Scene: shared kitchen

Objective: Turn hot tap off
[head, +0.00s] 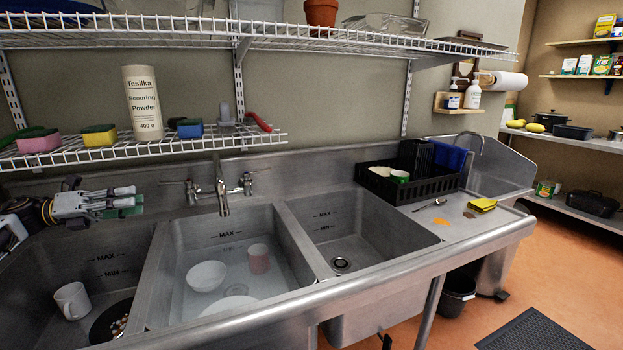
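The tap's curved metal spout (222,197) rises at the back of the middle-left basin. A lever handle (190,190) stands on its left and another (247,183) on its right. No hot or cold marking is legible on either handle. My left gripper (132,200) is left of the left handle, pointing right toward it, with a gap between them. Its fingers lie close together in this side view, so their opening is unclear. A green patch shows at the fingertips; I cannot tell what it is. My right gripper is out of view.
A wire shelf (215,141) with sponges and a scouring powder container (142,103) hangs above the gripper. The basin below the tap holds a white bowl (206,276) and a pink cup (259,258). A white mug (72,300) is in the left basin. A black dish rack (412,187) stands right.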

